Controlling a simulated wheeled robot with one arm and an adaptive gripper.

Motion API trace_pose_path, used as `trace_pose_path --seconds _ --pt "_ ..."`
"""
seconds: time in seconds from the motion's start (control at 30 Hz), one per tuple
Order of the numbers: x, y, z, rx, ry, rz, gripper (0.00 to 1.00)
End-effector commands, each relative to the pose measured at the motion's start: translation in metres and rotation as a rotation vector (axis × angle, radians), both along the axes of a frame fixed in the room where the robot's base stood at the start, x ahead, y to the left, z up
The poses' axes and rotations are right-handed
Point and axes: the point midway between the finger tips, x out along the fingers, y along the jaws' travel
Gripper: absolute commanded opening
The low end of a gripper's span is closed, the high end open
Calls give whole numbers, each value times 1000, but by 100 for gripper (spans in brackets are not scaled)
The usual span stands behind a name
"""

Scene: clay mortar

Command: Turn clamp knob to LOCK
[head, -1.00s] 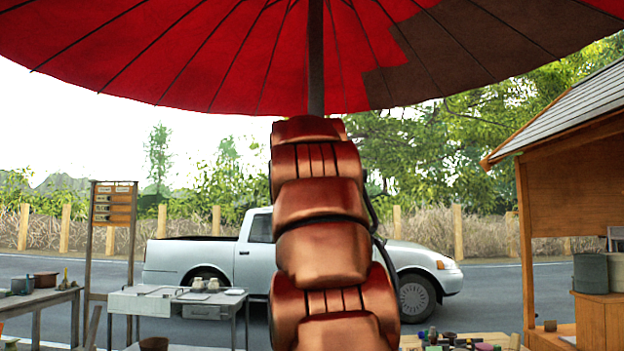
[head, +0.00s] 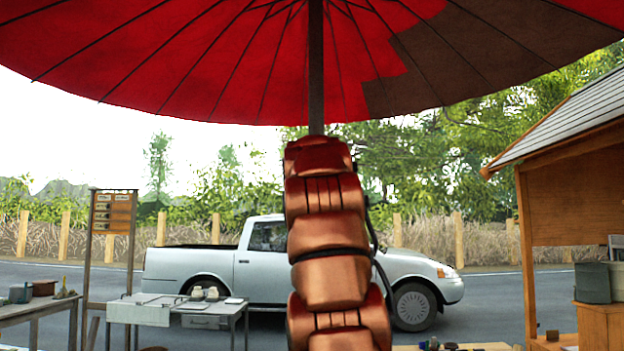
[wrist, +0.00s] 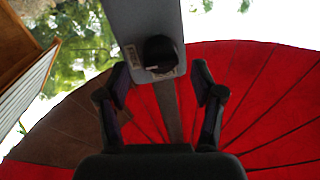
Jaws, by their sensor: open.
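A black round clamp knob (wrist: 160,53) sits on a grey bar (wrist: 145,18) in the wrist view, with small pale markings beside it that are too small to read. My gripper (wrist: 160,80) is open, its two dark fingers apart on either side of the knob's lower edge. The knob appears ahead of the fingers and nothing is seen held between them. Whether a finger touches it, I cannot tell. In the head view my arm covers the middle, and the knob and gripper are not visible there.
A red and brown umbrella (head: 220,60) spreads overhead on a dark pole (head: 316,90). A grey table (head: 140,310) stands left, a wooden hut (head: 570,200) right. A white pickup (head: 215,265) is parked on the road behind.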

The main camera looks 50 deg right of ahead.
Motion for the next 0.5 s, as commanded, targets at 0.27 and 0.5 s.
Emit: trace_pose_path --seconds 0.27,0.5 --pt "17 -19 0 2 3 -2 67" --pt "18 -20 -1 1 2 -1 67"
